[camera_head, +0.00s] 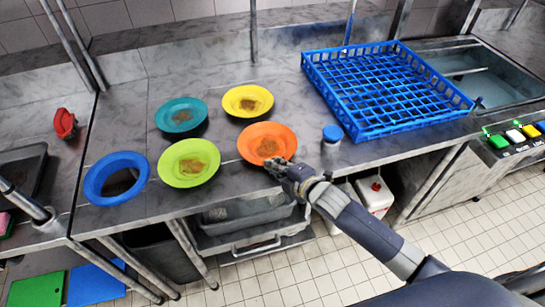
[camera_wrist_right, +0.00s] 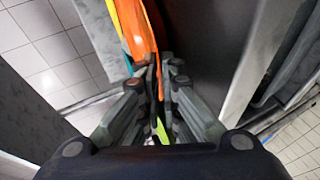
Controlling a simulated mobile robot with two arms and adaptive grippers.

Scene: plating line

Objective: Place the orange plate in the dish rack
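The orange plate (camera_head: 283,133), with a brown food smear in its middle, lies at the counter's front edge, right of the lime green plate. My right gripper (camera_head: 277,164) is at its front right rim. In the right wrist view the fingers (camera_wrist_right: 156,72) close in around the edge of the orange plate (camera_wrist_right: 135,28), one on each side, and look shut on it. Whether the plate is off the counter I cannot tell. The blue dish rack (camera_head: 388,88), an open grid, stands empty at the counter's right, beside the sink. My left gripper is not in view.
Teal (camera_head: 181,105), yellow (camera_head: 235,109) and lime green (camera_head: 172,172) plates with food smears lie near the orange one. A blue ring (camera_head: 97,182) surrounds an opening at front left. A blue-lidded jar (camera_head: 332,134) stands between the orange plate and the rack.

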